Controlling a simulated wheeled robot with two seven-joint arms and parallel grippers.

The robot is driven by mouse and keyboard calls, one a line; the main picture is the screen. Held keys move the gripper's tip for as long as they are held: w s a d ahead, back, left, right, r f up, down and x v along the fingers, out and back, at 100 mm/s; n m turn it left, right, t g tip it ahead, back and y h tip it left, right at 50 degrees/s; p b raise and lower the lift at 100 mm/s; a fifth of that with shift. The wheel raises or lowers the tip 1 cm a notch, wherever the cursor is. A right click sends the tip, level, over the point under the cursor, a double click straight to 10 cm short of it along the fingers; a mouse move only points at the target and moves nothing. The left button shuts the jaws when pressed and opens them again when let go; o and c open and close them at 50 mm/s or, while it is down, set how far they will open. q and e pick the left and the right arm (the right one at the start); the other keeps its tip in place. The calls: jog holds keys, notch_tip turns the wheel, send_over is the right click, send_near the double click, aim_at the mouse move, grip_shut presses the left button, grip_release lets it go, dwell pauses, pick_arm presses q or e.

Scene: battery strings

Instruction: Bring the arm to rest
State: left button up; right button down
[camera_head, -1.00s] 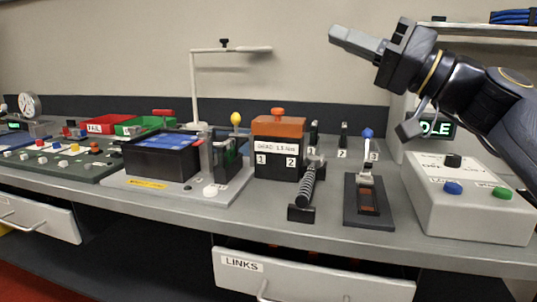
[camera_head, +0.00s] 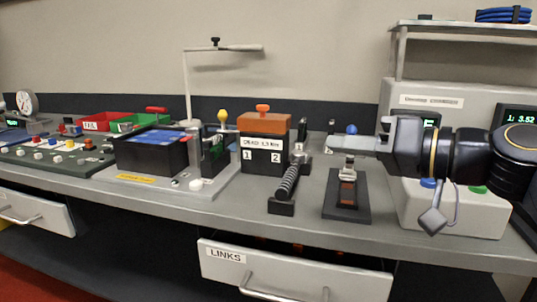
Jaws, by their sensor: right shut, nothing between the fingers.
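My right gripper (camera_head: 340,144) comes in from the right, held level above the bench. It is shut and empty, its grey fingers pointing left. The fingers pass over the back part of a black stand with a blue knob (camera_head: 351,129) and hide part of it. The gripper's wrist hides part of the grey control box (camera_head: 455,215) and of a screen behind it. My left gripper does not show.
The bench holds an orange-topped block (camera_head: 264,122), a lever with a spring-like grip (camera_head: 288,183), a black battery (camera_head: 152,155), and red (camera_head: 95,121) and green bins. A drawer labelled LINKS (camera_head: 290,272) is below. A shelf (camera_head: 460,27) stands at the upper right.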

jog(key=s+d+f+m+g+h, duration=0.1)
jog(key=s+d+f+m+h, duration=0.15)
jog(key=s+f, duration=0.75)
jog(key=s+d+f+m+g+h, duration=0.1)
jog(key=s+d+f+g+h, duration=0.2)
jog(key=f, duration=1.2)
jog(key=s+d+f+m+h, duration=0.2)
jog(key=s+d+f+h, duration=0.35)
jog(key=f, duration=0.75)
notch_tip(320, 180, up, 33)
jog(key=a+y+p, duration=0.1)
jog(key=a+p, duration=0.1)
jog(key=p, duration=3)
jog(key=shift+s+r, duration=0.2)
jog(key=shift+s, duration=0.2)
